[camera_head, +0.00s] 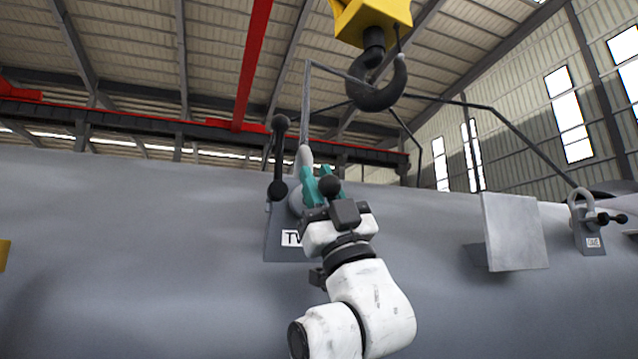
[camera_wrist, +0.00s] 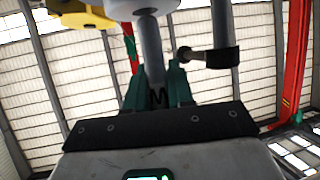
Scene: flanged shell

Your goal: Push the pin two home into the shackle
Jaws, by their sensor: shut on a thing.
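My gripper (camera_head: 320,184) is at the grey lug (camera_head: 284,228), whose label is partly covered and reads "TW". In the wrist view its green fingers (camera_wrist: 156,88) are closed around a grey rod, which I take to be pin two (camera_wrist: 151,45). The rod runs up to a pale rounded part at the top edge. The pale grey shackle (camera_head: 303,157) shows just behind my fingers in the head view. My gripper and wrist hide much of the pin and shackle, so I cannot tell how deep the pin sits.
A dark bar with ball ends (camera_head: 279,157) stands upright just left of my gripper. A crane hook (camera_head: 378,88) hangs above with sling lines. A grey plate (camera_head: 515,232) and another lug with a shackle (camera_head: 583,215) are at right on the large shell (camera_head: 130,250).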

